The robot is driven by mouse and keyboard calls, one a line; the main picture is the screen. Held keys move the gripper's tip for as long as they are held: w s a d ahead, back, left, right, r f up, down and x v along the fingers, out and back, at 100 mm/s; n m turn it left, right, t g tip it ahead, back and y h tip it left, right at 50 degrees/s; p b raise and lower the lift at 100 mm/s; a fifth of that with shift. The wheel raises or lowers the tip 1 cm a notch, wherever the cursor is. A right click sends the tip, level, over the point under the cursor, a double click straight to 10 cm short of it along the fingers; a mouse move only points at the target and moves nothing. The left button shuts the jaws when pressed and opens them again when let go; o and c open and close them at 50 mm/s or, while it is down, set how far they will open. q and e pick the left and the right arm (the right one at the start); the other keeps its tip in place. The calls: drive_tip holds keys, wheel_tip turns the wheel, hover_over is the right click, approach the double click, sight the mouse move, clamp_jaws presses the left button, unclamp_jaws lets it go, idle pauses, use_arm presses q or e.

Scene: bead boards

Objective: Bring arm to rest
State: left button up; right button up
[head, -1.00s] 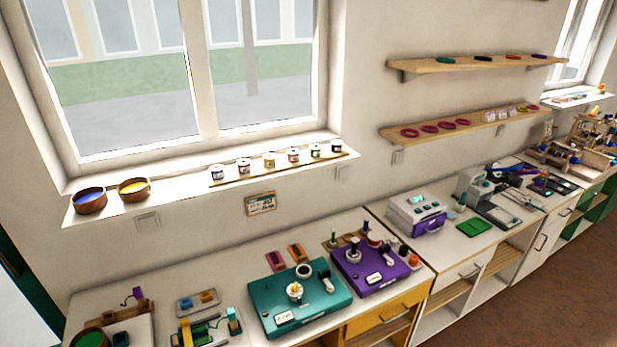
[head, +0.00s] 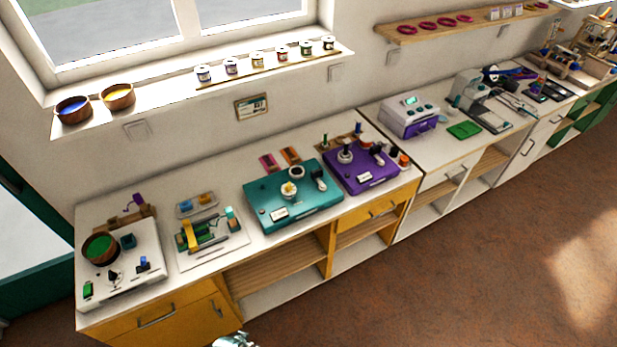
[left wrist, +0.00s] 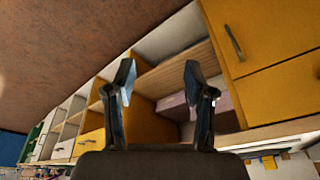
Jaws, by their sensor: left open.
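My left gripper (left wrist: 158,85) is open and empty in the left wrist view. Its two dark fingers stand apart, with the yellow cabinet and its open shelves behind them. In the head view, a small pale metallic piece (head: 234,340) shows at the bottom edge, in front of the yellow cabinet; I cannot tell which part of my arm it is. My right gripper is in neither view.
A long counter (head: 215,250) runs along the wall. It carries a white board (head: 140,285), a teal board (head: 320,205), a purple board (head: 360,180) and a grey machine (head: 408,115). Paint jars and two bowls line the windowsill (head: 160,112). The brown floor (head: 450,270) is clear.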

use_arm(q)
drive_tip(key=s+f+g, duration=0.1)
drive_tip(key=s+f, duration=0.2)
drive_tip(key=f, duration=0.8)
drive_tip(key=s+f, duration=0.4)
drive_tip(key=f, duration=0.6)
drive_tip(key=s+a+f+g, duration=0.1)
drive_tip(key=s+a+f, duration=0.2)
drive_tip(key=s+f, duration=0.8)
drive_tip(key=s, duration=0.3)
drive_tip(key=shift+a, duration=0.25)
